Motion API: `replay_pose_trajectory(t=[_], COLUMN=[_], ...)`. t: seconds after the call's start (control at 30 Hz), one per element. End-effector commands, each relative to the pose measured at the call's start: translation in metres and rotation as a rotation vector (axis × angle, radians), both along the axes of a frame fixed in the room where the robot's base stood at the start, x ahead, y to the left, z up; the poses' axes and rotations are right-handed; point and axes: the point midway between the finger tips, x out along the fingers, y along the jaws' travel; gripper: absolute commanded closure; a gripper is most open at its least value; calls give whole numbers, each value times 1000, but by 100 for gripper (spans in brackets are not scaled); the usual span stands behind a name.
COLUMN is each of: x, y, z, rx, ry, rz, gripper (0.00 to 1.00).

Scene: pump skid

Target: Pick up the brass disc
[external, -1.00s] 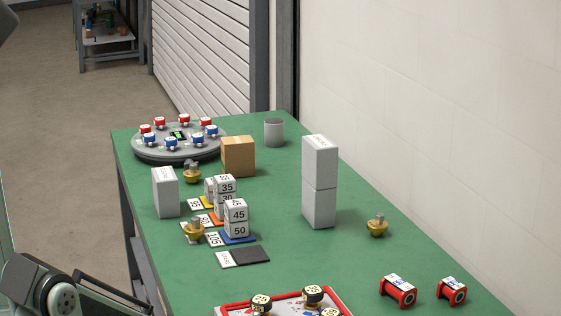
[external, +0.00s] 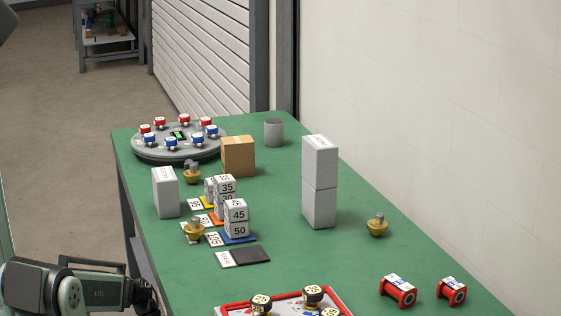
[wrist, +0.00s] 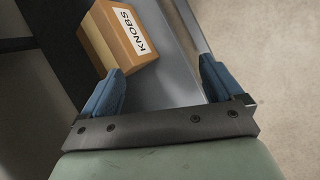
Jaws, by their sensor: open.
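Several brass pieces show in the external view, each a round brass disc-like base with a small stem on top. I cannot tell which is the brass disc. My gripper (wrist: 158,74) has its blue fingers spread apart, with nothing between them, in the wrist view. My arm is at the lower left of the external view, off the green table and away from the brass pieces.
A box labelled KNOBS (wrist: 122,38) lies beyond my fingers. On the green table (external: 300,265) stand tall grey blocks (external: 320,180), numbered white blocks (external: 237,221), a cardboard box (external: 238,157), a round turntable (external: 180,155) and red spools (external: 398,290). The table's middle right is mostly clear.

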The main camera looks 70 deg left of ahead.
Motion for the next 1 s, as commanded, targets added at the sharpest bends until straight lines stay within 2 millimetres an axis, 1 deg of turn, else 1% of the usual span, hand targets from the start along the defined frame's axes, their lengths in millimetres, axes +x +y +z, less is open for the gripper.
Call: replay_pose_trajectory(t=[0.03, 0.13, 0.27, 0.3, 0.47, 0.5, 0.6, 0.7, 0.8, 0.9, 1.0], x=[2, 5, 2, 0, -13, -18, -32, -47, -61, -75, -86], y=[22, 61, 112, 128, 191, 206, 244, 276, 302, 322, 338], z=[6, 21, 42, 49, 81, 90, 112, 134, 152, 169, 186], rx=[3, -7, -39, -54, -133, -161, -236, -317, -397, -467, -537], ry=[13, 40, 61, 64, 63, 59, 42, 18, -7, -31, -49], rz=[112, 347, 653, 747, 1117, 1208, 1430, 1623, 1778, 1901, 1999], gripper=[6, 6, 6, 6, 6, 6, 6, 6, 6, 6, 6])
